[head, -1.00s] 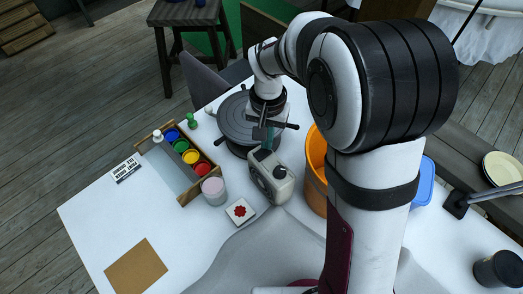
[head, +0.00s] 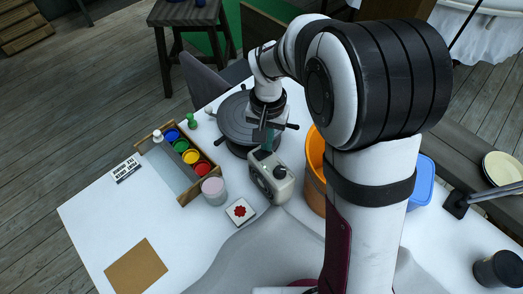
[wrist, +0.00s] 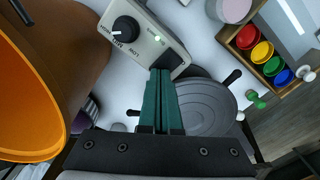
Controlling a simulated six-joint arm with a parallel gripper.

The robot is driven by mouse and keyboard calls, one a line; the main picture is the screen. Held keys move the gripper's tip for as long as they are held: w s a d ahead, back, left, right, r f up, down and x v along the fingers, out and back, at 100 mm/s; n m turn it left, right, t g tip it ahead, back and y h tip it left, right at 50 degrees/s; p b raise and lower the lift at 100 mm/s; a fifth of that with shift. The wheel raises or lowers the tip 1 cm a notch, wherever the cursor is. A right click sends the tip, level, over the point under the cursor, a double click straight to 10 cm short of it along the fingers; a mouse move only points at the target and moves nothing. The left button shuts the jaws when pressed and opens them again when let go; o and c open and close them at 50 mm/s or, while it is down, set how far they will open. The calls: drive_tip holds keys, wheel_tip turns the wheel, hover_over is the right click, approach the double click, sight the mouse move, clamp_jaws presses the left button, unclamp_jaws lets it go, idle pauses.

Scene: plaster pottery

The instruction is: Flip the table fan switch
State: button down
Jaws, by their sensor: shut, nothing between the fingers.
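In the wrist view, the top of the fan (wrist: 142,30) shows a black dial (wrist: 125,27), printed markings and a small pale-green spot. A dark patch, possibly the switch (wrist: 172,60), lies at its near end, partly covered by the fingertips. My gripper (head: 268,148) is shut and empty. Its teal fingers (wrist: 160,75) point down at this end of the fan top. I cannot tell whether they touch it.
A dark turntable (head: 236,122) stands behind the fan. An orange bucket (head: 316,165) is close on the right. The front-left table is mostly clear.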

wheel_tip(320, 180, up, 6)
drive_tip(key=shift+r, duration=0.2)
idle(0.5)
drive_tip(key=s+d+r+m+y, duration=0.1)
drive_tip(key=s+d, duration=0.2)
drive_tip(key=s, duration=0.9)
drive_tip(key=s+d+r+m, duration=0.1)
drive_tip(key=s+d, duration=0.2)
drive_tip(key=s, duration=0.8)
drive_tip(key=shift+s+r+m+y, duration=0.15)
drive_tip(key=shift+s+m+y, duration=0.15)
drive_tip(key=shift+s+y, duration=0.1)
drive_tip(key=shift+w+d, duration=0.1)
